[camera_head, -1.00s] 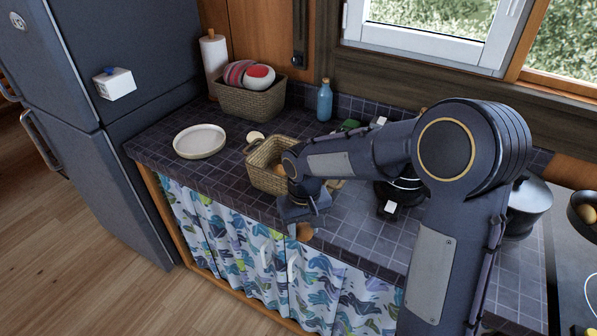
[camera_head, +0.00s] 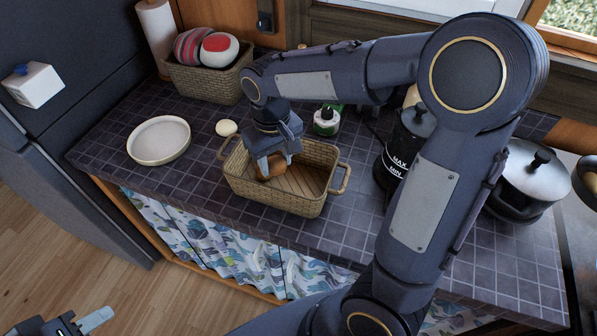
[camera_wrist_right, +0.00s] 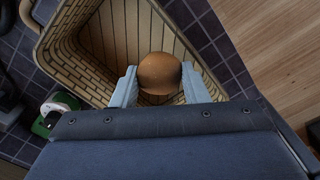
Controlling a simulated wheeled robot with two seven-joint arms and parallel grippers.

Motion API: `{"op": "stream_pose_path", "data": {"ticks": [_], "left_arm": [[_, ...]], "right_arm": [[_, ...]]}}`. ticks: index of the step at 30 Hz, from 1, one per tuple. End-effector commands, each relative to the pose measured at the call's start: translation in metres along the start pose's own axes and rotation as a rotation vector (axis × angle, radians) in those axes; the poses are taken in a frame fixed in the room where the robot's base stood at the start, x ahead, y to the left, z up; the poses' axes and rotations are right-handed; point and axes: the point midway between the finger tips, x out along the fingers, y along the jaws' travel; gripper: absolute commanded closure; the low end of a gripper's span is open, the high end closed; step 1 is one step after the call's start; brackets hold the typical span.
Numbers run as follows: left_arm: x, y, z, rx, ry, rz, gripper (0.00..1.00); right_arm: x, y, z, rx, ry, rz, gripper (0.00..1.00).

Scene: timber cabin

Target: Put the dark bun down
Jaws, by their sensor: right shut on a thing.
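The dark bun (camera_head: 270,167) is brown and round. My right gripper (camera_head: 271,170) is shut on it, over the left part of the wicker basket (camera_head: 245,188) on the tiled counter. In the right wrist view, the bun (camera_wrist_right: 159,73) sits between the two pale fingers of the gripper (camera_wrist_right: 158,85), with the basket's slatted floor (camera_wrist_right: 118,40) behind it. I cannot tell whether the bun touches the basket floor. My left gripper (camera_head: 80,324) shows only in part at the bottom left, away from the counter; its jaw state is unclear.
A white plate (camera_head: 159,140) and a small pale round item (camera_head: 227,128) lie left of the basket. A second basket (camera_head: 208,84) with round cushion-like things stands behind.

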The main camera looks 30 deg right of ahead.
Motion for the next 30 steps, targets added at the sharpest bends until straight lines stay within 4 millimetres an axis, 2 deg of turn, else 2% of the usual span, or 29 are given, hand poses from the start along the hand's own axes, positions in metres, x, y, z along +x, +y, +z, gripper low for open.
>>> {"op": "stream_pose_path", "data": {"ticks": [1,3,9,14,17,22,30], "left_arm": [[-0.004,0.002,-0.002,0.0,0.0,0.0,0.64],[-0.005,0.002,-0.003,0.0,0.0,0.0,0.64],[-0.007,0.003,-0.004,0.0,0.0,0.0,0.64],[-0.008,0.004,-0.004,0.0,0.0,0.0,0.64],[-0.01,0.004,-0.005,0.0,0.0,0.0,0.64],[-0.009,0.004,-0.005,0.0,0.0,0.0,0.64],[-0.009,0.004,-0.005,0.0,0.0,0.0,0.64]], "right_arm": [[0.003,0.014,0.003,0.007,-0.003,0.0,0.81],[0.019,0.026,0.005,0.003,-0.006,0.001,0.81],[0.049,0.049,0.009,0.001,-0.004,0.0,0.81],[0.058,0.056,0.01,0.0,-0.001,0.0,0.81],[0.07,0.064,0.012,0.001,-0.005,0.0,0.81],[0.093,0.062,0.011,-0.001,-0.003,0.0,0.81],[0.096,0.062,0.011,-0.001,0.001,0.0,0.81]]}}
